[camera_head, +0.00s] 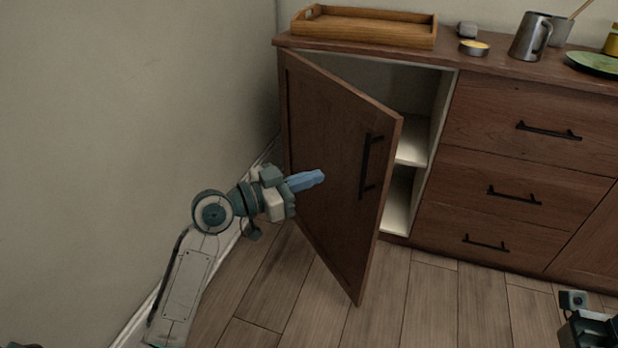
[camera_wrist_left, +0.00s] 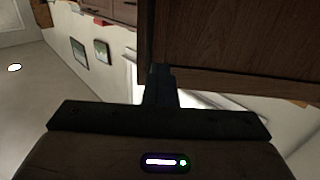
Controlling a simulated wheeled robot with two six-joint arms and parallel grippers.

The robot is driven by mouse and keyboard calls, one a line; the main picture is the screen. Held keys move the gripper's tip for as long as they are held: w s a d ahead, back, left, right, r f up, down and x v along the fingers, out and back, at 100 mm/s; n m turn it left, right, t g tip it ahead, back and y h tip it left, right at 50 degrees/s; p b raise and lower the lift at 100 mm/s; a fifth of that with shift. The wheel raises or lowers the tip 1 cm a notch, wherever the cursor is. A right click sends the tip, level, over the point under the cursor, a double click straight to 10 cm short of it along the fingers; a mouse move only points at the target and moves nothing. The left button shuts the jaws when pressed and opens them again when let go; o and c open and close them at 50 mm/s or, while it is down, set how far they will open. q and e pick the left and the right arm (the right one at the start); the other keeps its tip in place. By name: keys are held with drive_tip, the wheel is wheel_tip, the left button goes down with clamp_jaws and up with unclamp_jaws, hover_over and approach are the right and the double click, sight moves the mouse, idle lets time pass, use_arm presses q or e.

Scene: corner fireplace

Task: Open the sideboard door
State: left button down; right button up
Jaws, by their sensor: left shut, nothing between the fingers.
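The sideboard door (camera_head: 325,150) at the left end of the brown sideboard stands partly open, hinged on its left side. Its black bar handle (camera_head: 370,165) is near the free edge. Behind it the pale shelf compartment (camera_head: 411,150) shows through the gap. My left gripper (camera_head: 314,178), with blue fingers, is shut and empty. In the head view it is in front of the door's outer face, left of the handle; whether it touches the door I cannot tell. In the left wrist view its fingers (camera_wrist_left: 160,82) overlap a dark wooden panel (camera_wrist_left: 235,45). Part of my right arm's end (camera_head: 588,328) shows at bottom right, its fingers not clear.
A wooden tray (camera_head: 365,27), a small tin (camera_head: 473,47), a metal jug (camera_head: 530,38) and a green plate (camera_head: 596,64) stand on the sideboard top. Drawers (camera_head: 530,125) right of the compartment are shut. A bare wall (camera_head: 130,130) is close on the left. The floor in front is clear.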

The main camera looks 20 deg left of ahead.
idle(0.4)
use_arm(q)
drive_tip(key=c, duration=1.6)
unclamp_jaws()
drive_tip(key=shift+c, duration=0.2)
drive_tip(key=shift+s+a, duration=0.1)
drive_tip(key=shift+a, duration=0.05)
drive_tip(key=v, duration=1)
drive_tip(key=shift+a, duration=0.15)
drive_tip(key=shift+s, duration=0.1)
